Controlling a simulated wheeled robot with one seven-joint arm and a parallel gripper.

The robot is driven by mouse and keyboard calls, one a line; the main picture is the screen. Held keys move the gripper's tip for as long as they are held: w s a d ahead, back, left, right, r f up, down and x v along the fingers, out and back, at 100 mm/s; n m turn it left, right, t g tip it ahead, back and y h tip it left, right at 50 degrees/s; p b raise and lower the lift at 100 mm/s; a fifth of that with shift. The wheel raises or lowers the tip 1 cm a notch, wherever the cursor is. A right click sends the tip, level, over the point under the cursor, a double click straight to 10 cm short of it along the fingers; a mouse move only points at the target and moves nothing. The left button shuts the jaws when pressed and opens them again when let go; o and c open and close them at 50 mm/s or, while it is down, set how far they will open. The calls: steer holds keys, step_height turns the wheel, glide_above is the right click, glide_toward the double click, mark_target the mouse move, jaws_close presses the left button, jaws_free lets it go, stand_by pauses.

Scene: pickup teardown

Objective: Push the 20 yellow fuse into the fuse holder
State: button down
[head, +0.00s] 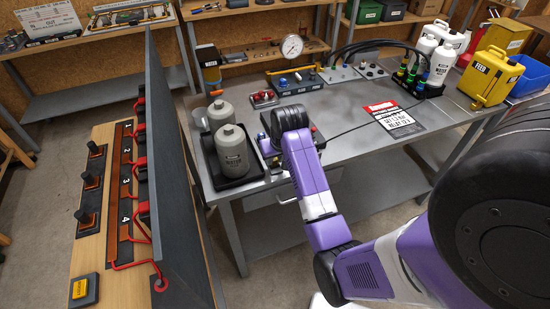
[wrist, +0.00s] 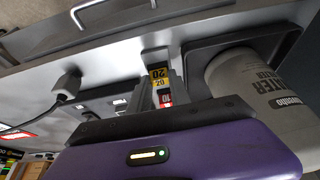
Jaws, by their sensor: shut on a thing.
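The yellow fuse (wrist: 158,76), marked 20, is in the wrist view between the fingertips of my gripper (wrist: 159,88). My gripper is shut on it. A small red piece (wrist: 167,101) with a light marking shows lower down, near the fingers. In the head view my arm and wrist hide the fuse and fingers. A dark panel with light-edged openings lies left of the fingers in the wrist view; I cannot tell whether it is the fuse holder. I cannot tell whether the fuse touches a holder.
A grey bottle (head: 232,152), also in the wrist view (wrist: 262,95), stands in a black tray (head: 250,178) close beside my gripper. A grey plug with cable (wrist: 66,86) lies on the other side.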

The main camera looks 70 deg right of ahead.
mark_target(275, 161)
steer(key=shift+r, duration=0.15)
steer(key=shift+r, duration=0.35)
steer(key=shift+r, duration=0.6)
stand_by(0.3)
steer(key=shift+r, duration=1.9)
